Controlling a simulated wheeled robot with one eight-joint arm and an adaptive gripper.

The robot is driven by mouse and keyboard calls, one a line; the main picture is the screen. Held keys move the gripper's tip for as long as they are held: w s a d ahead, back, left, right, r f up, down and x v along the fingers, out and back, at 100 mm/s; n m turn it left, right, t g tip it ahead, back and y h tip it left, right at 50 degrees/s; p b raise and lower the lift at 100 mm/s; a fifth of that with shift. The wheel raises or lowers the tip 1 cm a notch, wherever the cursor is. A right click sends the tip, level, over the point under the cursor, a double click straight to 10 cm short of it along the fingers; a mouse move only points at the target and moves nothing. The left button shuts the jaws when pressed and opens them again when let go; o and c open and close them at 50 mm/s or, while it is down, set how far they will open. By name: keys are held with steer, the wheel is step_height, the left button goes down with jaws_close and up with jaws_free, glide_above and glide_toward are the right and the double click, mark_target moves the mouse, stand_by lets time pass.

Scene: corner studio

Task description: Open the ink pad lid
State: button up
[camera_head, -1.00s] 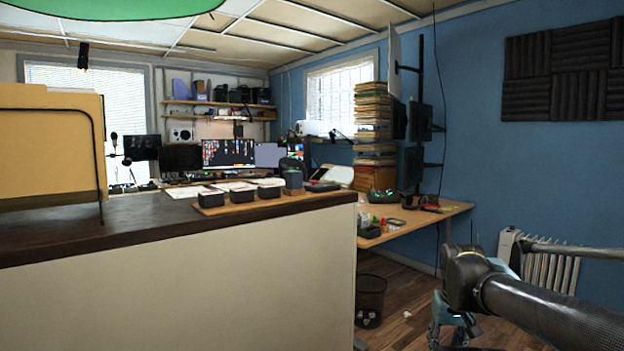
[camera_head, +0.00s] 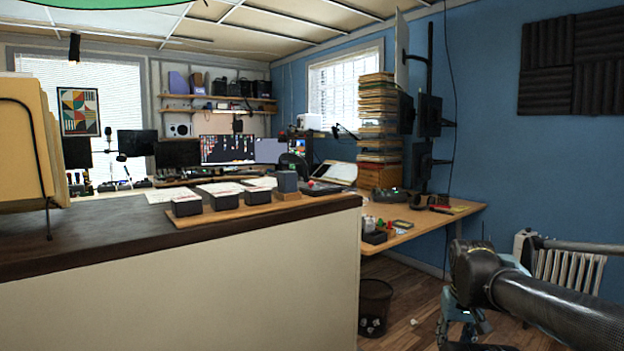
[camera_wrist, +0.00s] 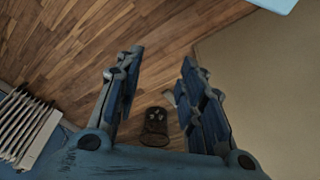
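Several small dark boxes with pale tops, which look like ink pads, sit in a row on a wooden board (camera_head: 232,211) on the dark counter top. They include a left box (camera_head: 187,206), a middle box (camera_head: 221,200) and a right box (camera_head: 257,196). A taller blue-grey block (camera_head: 287,182) stands at the board's right end. I cannot tell from here whether any lid is open. My gripper (camera_wrist: 160,57) is open and empty in the wrist view, pointing at the wood floor. It is low at the right, well away from the board.
The pale-fronted counter (camera_head: 190,285) stands close ahead on the left. A yellow folder rack (camera_head: 25,150) stands on it. A waste bin (camera_head: 375,305) is on the floor beside a wooden desk (camera_head: 440,222). A white radiator (camera_head: 570,268) is at the right wall.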

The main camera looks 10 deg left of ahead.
steer(key=w+a+r+n, duration=0.1)
steer(key=w+a+r, duration=0.45)
steer(key=r, duration=0.65)
steer(key=w+a+r+n+g, duration=0.1)
steer(key=w+a+r, duration=0.5)
steer(key=r, duration=0.6)
steer(key=w+a+r+n, duration=0.1)
steer(key=w+a+r, duration=0.5)
steer(key=r, duration=0.6)
steer(key=w+a+r+n+g, duration=0.1)
steer(key=w+a+r, duration=0.2)
steer(key=a+r, duration=0.75)
steer(key=w+a+r+n, duration=0.1)
steer(key=w+a+r, duration=0.1)
steer(key=a+r, duration=0.8)
steer(key=f, duration=0.6)
steer(key=a+f, duration=0.1)
steer(key=f, duration=0.6)
steer(key=a+f, duration=0.1)
steer(key=f, duration=0.6)
steer(key=shift+a+f, duration=0.2)
steer(key=shift+f, duration=0.05)
